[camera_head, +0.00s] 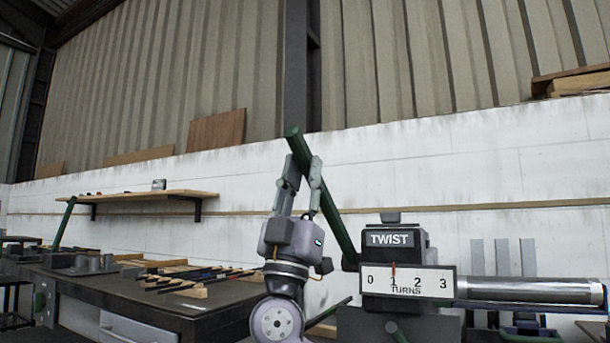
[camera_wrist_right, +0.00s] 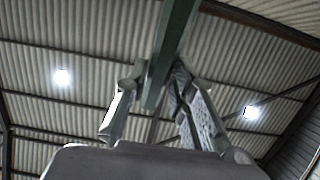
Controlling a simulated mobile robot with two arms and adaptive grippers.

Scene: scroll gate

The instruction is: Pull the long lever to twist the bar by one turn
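The long green lever (camera_head: 335,222) slants from the dark twist machine (camera_head: 394,243) up and left to its free end. My right gripper (camera_head: 303,168) is near the upper end, one finger on each side of the lever. In the right wrist view the lever (camera_wrist_right: 174,35) runs between the fingertips (camera_wrist_right: 160,75), which appear to press on it. The turns scale (camera_head: 405,283) reads 0 to 3, and its red pointer stands at the 1 mark. A grey metal bar (camera_head: 510,290) lies level to the right of the scale. My left gripper is not in view.
A dark workbench (camera_head: 150,305) with rods and wooden blocks stands at the left, with another green lever (camera_head: 64,222) on it. A wall shelf (camera_head: 140,197) hangs above it. Grey upright plates (camera_head: 503,257) stand behind the bar. The space above the machine is clear.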

